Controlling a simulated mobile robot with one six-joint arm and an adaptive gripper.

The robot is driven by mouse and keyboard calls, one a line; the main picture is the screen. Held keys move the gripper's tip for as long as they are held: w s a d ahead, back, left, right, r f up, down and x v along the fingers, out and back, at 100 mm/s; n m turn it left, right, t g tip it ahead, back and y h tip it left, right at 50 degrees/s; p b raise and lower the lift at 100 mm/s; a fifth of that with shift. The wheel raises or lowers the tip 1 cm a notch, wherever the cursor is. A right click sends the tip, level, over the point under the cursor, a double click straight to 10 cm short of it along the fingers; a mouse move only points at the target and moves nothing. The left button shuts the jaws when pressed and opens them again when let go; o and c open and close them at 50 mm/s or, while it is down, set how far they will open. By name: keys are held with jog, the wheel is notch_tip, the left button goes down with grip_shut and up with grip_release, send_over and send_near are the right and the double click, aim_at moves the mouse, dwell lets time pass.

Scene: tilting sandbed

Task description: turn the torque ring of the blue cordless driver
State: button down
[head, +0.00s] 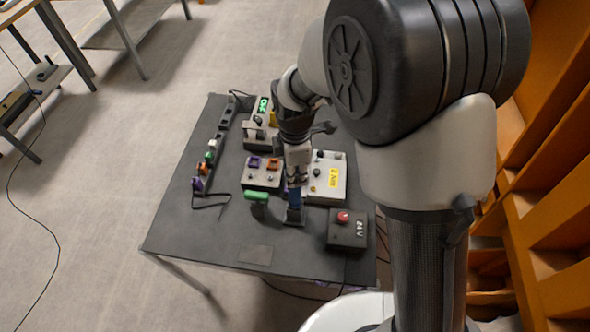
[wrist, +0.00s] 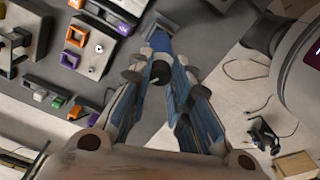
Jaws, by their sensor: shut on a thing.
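The blue cordless driver (head: 294,198) stands in a dark holder near the front of the dark table. In the wrist view its blue body (wrist: 158,41) shows beyond a dark round front part (wrist: 161,69). My gripper (head: 297,179) comes down on the driver from above. In the wrist view my gripper (wrist: 162,76) has its fingers on both sides of the dark front part and is shut on it. The fingers hide its sides, and I cannot make out the torque ring's markings.
A green-handled tool (head: 257,196) stands close left of the driver. The table's front left (head: 195,235) is clear.

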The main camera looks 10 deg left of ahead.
jog(key=shift+n, duration=0.4)
jog(key=c, duration=1.4)
grip_release()
jog(key=shift+c, duration=0.2)
notch_tip(320, 180, up, 12)
